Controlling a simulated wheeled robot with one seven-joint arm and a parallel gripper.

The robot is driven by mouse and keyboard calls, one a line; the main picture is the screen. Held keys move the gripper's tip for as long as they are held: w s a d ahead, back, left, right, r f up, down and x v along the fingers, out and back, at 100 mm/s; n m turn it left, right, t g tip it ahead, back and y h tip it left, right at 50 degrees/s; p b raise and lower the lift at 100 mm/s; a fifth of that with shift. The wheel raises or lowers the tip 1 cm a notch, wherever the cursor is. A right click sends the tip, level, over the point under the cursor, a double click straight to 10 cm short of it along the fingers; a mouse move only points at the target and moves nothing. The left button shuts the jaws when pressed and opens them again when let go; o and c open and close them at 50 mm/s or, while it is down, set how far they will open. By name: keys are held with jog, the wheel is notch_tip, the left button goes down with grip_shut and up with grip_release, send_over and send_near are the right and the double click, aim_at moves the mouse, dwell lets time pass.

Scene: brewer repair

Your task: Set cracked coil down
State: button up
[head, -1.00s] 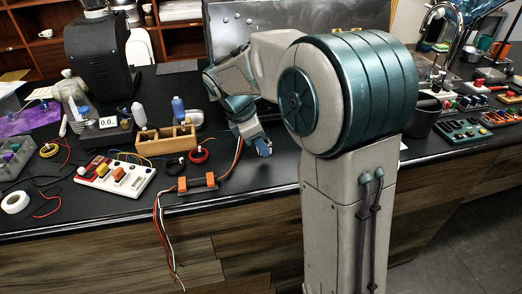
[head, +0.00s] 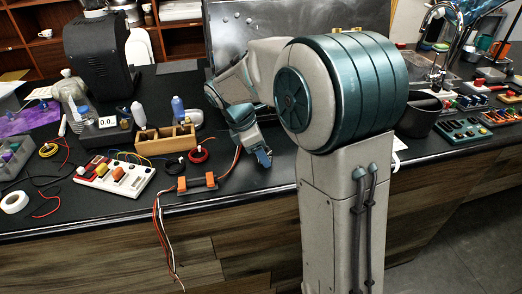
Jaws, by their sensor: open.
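My gripper (head: 264,158) hangs low over the black counter (head: 255,178), just right of the wire bundle. Its jaws are open, and nothing shows between them. I cannot pick out a cracked coil for certain. A yellow ring-shaped coil (head: 48,150) lies at the far left. My arm hides part of the counter behind and to the right of the gripper.
A white switch board (head: 116,175), an orange-ended part with wires (head: 197,184) hanging over the front edge, and a wooden block (head: 166,141) stand left. A black espresso-type machine (head: 100,55) is behind. A dark cup (head: 419,116) stands right. Bare counter lies around my gripper.

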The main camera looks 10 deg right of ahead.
jog(key=p+v, duration=0.1)
jog(key=v, duration=1)
jog(key=s+d+f+m+t+y, duration=0.1)
jog(key=s+d+f+m+y, duration=0.1)
jog(key=s+m, duration=0.7)
jog(key=s+d+f+m+t+y, duration=0.1)
jog(key=s+d+f+m+y, duration=0.1)
jog(key=s+f+m, duration=0.3)
jog(key=s+d+m, duration=0.1)
jog(key=s+m, duration=0.3)
jog(key=s, duration=0.2)
jog(key=shift+s+t, duration=0.3)
jog(key=shift+f, duration=0.15)
jog(key=shift+w+p+v, duration=0.25)
jog(key=shift+p+v, duration=0.8)
jog(key=shift+p, duration=0.05)
jog(key=shift+d, duration=0.1)
